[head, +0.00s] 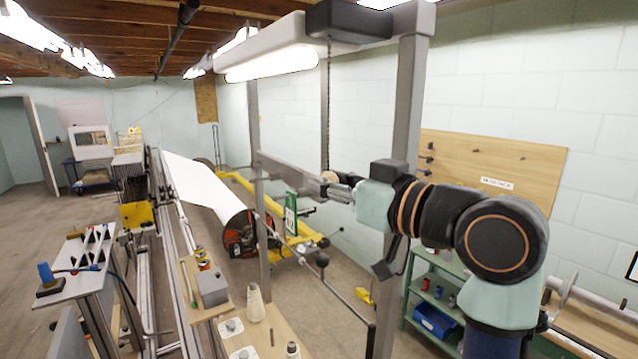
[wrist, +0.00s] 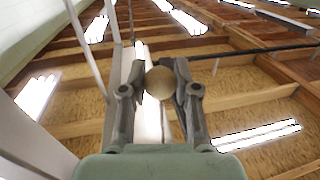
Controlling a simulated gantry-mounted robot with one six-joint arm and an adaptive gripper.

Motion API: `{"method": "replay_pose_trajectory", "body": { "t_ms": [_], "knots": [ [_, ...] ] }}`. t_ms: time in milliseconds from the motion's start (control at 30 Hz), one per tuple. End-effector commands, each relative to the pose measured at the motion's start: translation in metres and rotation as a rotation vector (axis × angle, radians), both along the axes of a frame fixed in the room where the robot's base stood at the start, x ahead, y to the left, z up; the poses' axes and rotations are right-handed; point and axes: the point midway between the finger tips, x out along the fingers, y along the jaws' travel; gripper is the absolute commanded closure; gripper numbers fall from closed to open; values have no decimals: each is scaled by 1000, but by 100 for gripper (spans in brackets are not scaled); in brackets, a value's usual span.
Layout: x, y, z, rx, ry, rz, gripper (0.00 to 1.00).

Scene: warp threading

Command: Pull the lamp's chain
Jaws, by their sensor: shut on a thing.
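The lamp (head: 290,32) is a long pale housing with a dark end box at the top of the head view. Its tube (head: 272,66) is lit. A thin dark chain (head: 328,110) hangs straight down from the dark box beside a grey post. A round tan knob (head: 327,176) is at the chain's lower end. My gripper (head: 333,182) reaches in from the right and is shut on the knob. In the wrist view the knob (wrist: 160,82) sits between my two fingertips, with wooden ceiling beams behind it.
A grey upright post (head: 408,110) of the frame stands close to my wrist. A horizontal grey bar (head: 290,172) lies near my fingertips. Below are a yellow-framed machine (head: 300,240), a green shelf (head: 440,295) and a wooden board (head: 495,170) on the wall.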

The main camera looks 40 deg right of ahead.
Motion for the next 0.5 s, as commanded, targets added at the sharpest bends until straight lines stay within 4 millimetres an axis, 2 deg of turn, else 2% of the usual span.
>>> {"method": "replay_pose_trajectory", "body": {
  "t_ms": [500],
  "knots": [
    [0,0,-10,0,0,0,89]
  ]
}}
